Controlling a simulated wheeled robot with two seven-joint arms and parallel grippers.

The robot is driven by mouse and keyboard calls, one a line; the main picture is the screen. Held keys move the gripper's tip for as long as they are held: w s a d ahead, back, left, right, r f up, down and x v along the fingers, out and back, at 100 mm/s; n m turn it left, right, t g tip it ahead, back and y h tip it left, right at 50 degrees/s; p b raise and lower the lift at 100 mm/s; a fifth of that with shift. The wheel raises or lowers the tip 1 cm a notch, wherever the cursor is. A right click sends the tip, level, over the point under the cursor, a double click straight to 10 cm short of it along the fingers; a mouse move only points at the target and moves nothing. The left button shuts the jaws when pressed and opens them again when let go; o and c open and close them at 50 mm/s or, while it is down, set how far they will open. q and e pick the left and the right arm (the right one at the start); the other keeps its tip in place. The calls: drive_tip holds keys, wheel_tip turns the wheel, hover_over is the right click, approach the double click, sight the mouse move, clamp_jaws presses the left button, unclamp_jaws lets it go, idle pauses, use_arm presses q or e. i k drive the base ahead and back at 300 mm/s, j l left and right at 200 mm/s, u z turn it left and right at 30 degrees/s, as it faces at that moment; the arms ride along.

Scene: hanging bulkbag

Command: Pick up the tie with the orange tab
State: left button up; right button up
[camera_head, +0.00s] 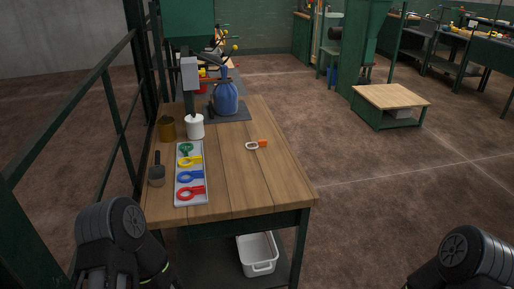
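The tie with the orange tab (263,144) lies flat on the wooden table (237,180), right of the middle. It has a white loop on its left and the orange tab on its right. Nothing touches it. A grey tray (193,205) left of it holds a green, a yellow, a blue and a red tie. My arms show at the lower left and lower right corners, away from the tie. Neither gripper is in view.
A brown can (167,129), a white container (195,127) and a dark scoop-like tool (156,172) stand near the tray. A blue bag (227,98) is at the table's back. A white bin (258,255) sits below. A green railing runs along the left.

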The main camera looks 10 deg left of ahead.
sight(261, 143)
drive_tip(key=i+l+z, duration=0.3)
drive_tip(key=z, duration=0.2)
drive_tip(key=i+l+z, duration=0.15)
drive_tip(key=i+z, duration=0.35)
drive_tip(key=i+l+z, duration=0.2)
drive_tip(key=i, duration=0.25)
drive_tip(key=i+z, duration=0.2)
drive_tip(key=i, duration=0.25)
drive_tip(key=i+u, duration=0.25)
drive_tip(key=u, duration=0.25)
drive_tip(key=i+u, duration=0.3)
drive_tip(key=u, duration=0.15)
drive_tip(key=i+l+u, duration=0.2)
drive_tip(key=u, duration=0.3)
drive_tip(key=i+l+u, duration=0.15)
drive_tip(key=i+u, duration=0.25)
drive_tip(key=i+l+u, duration=0.2)
drive_tip(key=u, duration=0.15)
